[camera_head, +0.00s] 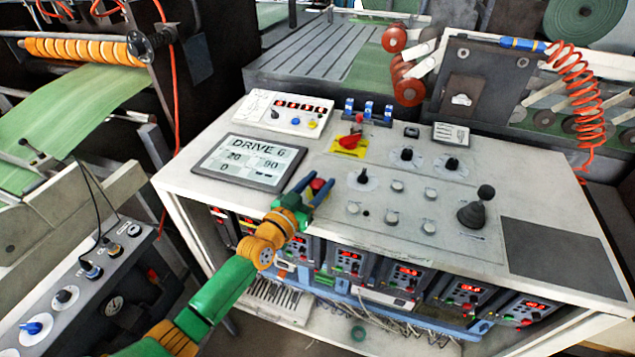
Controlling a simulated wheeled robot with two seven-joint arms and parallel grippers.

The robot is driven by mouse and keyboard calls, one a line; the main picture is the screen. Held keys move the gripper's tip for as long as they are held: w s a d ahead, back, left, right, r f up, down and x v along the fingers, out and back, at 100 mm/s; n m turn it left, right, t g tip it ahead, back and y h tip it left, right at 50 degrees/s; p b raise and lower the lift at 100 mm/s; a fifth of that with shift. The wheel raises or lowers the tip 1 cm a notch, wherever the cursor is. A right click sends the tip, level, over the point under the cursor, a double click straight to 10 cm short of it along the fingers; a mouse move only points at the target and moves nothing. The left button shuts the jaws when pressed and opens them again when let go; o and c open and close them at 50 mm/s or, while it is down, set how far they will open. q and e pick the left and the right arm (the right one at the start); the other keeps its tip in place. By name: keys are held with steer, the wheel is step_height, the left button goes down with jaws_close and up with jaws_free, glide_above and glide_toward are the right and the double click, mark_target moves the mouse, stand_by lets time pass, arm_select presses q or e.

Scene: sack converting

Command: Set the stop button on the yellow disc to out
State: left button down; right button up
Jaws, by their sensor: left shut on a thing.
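The red stop button (318,184) is on the console top, just right of the drive display's lower right corner. My left gripper (313,186) reaches it from the lower left, with one blue finger on each side of the red cap. The gripper is shut on the button. The yellow disc under the button is hidden by the gripper, and I cannot tell from this view whether the button is in or out. My right gripper is not in view.
A drive display (243,161) lies left of the button. A red rotary handle (349,141) on a yellow plate stands behind it. Black selector knobs (362,176) and a joystick (478,211) are to the right. A dark mat (560,258) covers the console's right end.

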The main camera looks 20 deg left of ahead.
mark_target(313, 187)
arm_select(q)
steer(key=shift+r, duration=0.2)
steer(key=c, duration=0.6)
jaws_free()
steer(key=shift+o, duration=1.3)
steer(key=shift+w, duration=0.15)
steer(key=v, duration=0.7)
